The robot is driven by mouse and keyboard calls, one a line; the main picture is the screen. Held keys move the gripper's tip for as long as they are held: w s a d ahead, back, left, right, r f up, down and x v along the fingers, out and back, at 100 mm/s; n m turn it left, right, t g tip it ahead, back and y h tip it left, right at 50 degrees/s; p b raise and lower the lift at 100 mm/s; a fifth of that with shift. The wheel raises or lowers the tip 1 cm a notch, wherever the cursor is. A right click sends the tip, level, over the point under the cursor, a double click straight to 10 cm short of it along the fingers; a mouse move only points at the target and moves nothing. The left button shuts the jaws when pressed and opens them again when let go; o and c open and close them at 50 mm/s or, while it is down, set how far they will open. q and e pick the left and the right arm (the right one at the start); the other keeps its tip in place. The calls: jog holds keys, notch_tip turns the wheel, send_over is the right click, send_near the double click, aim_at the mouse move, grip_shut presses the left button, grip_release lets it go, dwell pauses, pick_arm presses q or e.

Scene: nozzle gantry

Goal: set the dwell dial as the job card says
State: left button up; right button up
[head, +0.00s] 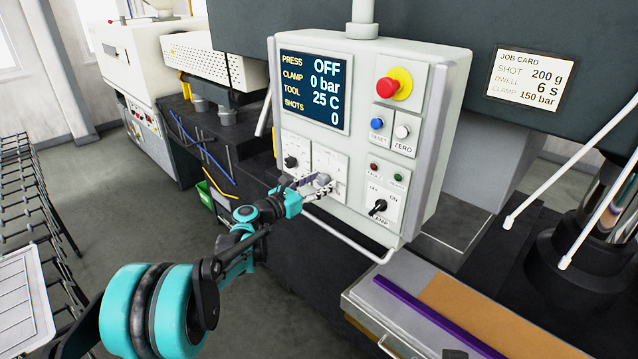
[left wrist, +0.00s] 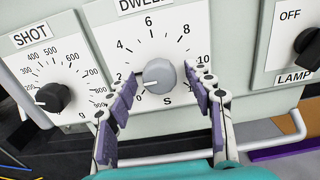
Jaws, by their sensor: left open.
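My left gripper (left wrist: 162,80) is open, one finger on each side of the knob, with gaps between. In the head view my left gripper (head: 318,188) is at the panel and largely hides the dial. The job card (head: 530,78) reads shot 200 g, dwell 6 S, clamp 150 bar. My right gripper is not in view.
The shot dial (left wrist: 53,97) is left of the dwell dial, and the lamp switch (left wrist: 307,47) is right. The control panel (head: 452,130) has a display (head: 315,92) reading press OFF and a red emergency button (head: 392,86). A white rail (head: 350,243) runs below.

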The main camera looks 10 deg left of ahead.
pick_arm(q)
jog(key=c, duration=1.2)
jog(key=shift+o, duration=0.2)
jog(key=shift+m, duration=0.3)
jog(key=m+b, duration=0.1)
jog(key=m, duration=0.1)
jog(key=shift+f+m+b, duration=0.1)
jog(key=shift+m+b, duration=0.25)
jog(key=shift+m, duration=0.05)
jog(key=m+b, duration=0.1)
jog(key=m, duration=0.3)
jog(key=shift+a+m, duration=0.1)
jog(key=shift+m, duration=0.2)
jog(key=m+b, duration=0.1)
jog(key=m, duration=0.4)
jog(key=shift+b, duration=0.3)
jog(key=m, duration=0.4)
jog(key=shift+m+b, duration=0.3)
jog(key=shift+b, duration=0.05)
